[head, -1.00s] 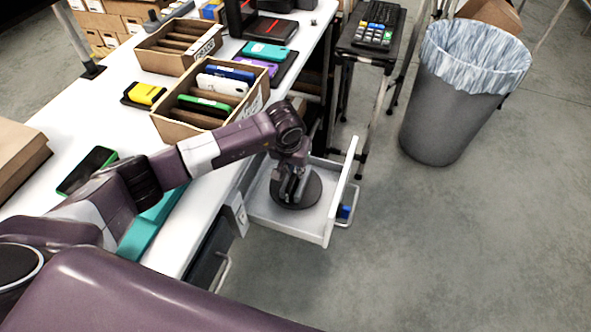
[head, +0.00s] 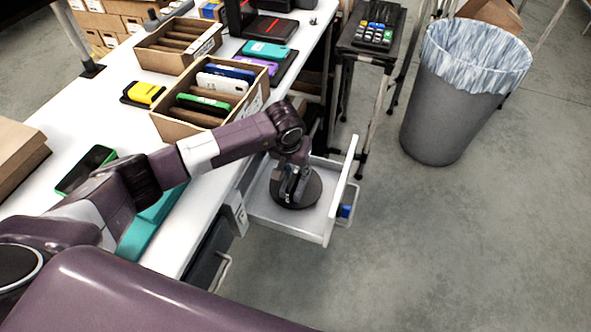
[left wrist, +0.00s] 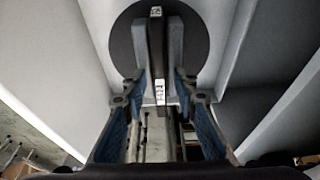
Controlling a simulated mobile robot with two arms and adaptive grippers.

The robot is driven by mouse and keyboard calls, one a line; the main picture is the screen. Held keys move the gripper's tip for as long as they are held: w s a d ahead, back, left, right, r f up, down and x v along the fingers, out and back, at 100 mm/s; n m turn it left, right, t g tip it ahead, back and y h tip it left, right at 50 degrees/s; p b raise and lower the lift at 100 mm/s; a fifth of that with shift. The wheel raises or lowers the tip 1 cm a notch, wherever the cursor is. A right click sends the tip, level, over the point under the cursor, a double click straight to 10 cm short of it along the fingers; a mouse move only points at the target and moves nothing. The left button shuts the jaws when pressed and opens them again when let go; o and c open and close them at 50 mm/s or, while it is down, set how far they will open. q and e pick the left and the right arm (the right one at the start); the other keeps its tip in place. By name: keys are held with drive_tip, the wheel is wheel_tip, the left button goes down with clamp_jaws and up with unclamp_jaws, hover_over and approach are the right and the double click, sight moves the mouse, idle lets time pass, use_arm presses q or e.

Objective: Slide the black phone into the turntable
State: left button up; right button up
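The turntable (head: 312,190) is a dark round disc inside the open white drawer, and it also shows in the left wrist view (left wrist: 122,45). Two grey upright walls stand on it, forming a slot. The black phone (left wrist: 155,48) stands on edge between these walls, a thin dark strip with small white labels; in the head view it is mostly hidden by the gripper. My left gripper (head: 292,192) is over the turntable, pointing down. In the left wrist view its blue-padded fingers (left wrist: 158,88) are spread to both sides of the phone, with gaps. My right gripper is out of view.
The drawer front (head: 343,190) and walls surround my left gripper closely. The white table (head: 60,140) holds cardboard boxes of phones (head: 190,120), a yellow phone (head: 144,92) and a green-edged phone (head: 86,170). A grey bin (head: 440,110) stands right; floor is clear in front.

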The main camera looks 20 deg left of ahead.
use_arm(q)
drive_tip(key=shift+r, duration=0.1)
drive_tip(key=v, duration=1.1)
drive_tip(key=shift+r, duration=0.4)
drive_tip(key=shift+s, duration=0.1)
wheel_tip(320, 180, up, 7)
drive_tip(key=p, duration=0.3)
idle(0.3)
